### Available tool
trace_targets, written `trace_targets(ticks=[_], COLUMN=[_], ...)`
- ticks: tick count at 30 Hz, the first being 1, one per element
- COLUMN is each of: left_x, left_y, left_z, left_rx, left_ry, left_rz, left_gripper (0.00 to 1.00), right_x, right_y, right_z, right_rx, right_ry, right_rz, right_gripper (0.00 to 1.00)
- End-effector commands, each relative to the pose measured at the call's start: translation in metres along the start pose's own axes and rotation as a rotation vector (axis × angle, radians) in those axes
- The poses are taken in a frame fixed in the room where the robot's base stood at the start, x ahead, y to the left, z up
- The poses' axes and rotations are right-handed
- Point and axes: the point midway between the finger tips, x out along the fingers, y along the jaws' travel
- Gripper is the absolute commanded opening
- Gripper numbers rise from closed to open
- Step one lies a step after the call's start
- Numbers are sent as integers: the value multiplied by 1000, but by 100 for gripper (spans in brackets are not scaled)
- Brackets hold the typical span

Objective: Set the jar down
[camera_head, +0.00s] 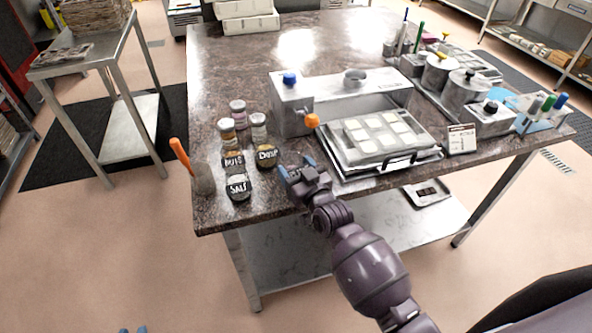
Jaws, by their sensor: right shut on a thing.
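My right gripper (297,168) is at the front edge of the dark stone-topped table, its blue-tipped fingers closed on a jar labelled with what looks like "Drop" (266,157). This jar has a pale lid and dark contents. It looks upright, at or just above the tabletop; its contact with the table cannot be told. Beside it on the left are a jar labelled "Salt" (238,188), one that seems labelled "Nuts" (232,162), and a pinkish jar (238,113) behind. Only the blue fingertips of my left gripper (133,330) show, apart, at the bottom edge.
An orange-handled scraper (181,157) is left of the jars. A metal machine (292,112) with an orange knob (312,121) and a tray of pale squares (352,158) stand to the right. Metal pots (463,88) are farther right. The table's back left is clear.

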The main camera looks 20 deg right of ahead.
Motion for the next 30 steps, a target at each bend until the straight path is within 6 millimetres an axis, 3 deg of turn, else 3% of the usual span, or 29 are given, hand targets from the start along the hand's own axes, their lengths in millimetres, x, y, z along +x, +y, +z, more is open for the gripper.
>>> trace_targets(ticks=[11, 12, 18, 30], left_x=[0, 0, 0, 0], left_y=[0, 0, 0, 0], left_z=[-1, -1, -1, -2], left_rx=[0, 0, 0, 0], left_ry=[3, 3, 3, 4], left_rz=[0, 0, 0, 0], left_gripper=[29, 29, 29, 29], right_x=[0, 0, 0, -6], right_y=[0, 0, 0, 1], right_z=[4, 5, 4, 4], right_rx=[-1, -1, -1, -1], right_ry=[2, 1, 1, 0], right_rz=[0, 0, 0, 1], right_gripper=[28, 66, 96, 96])
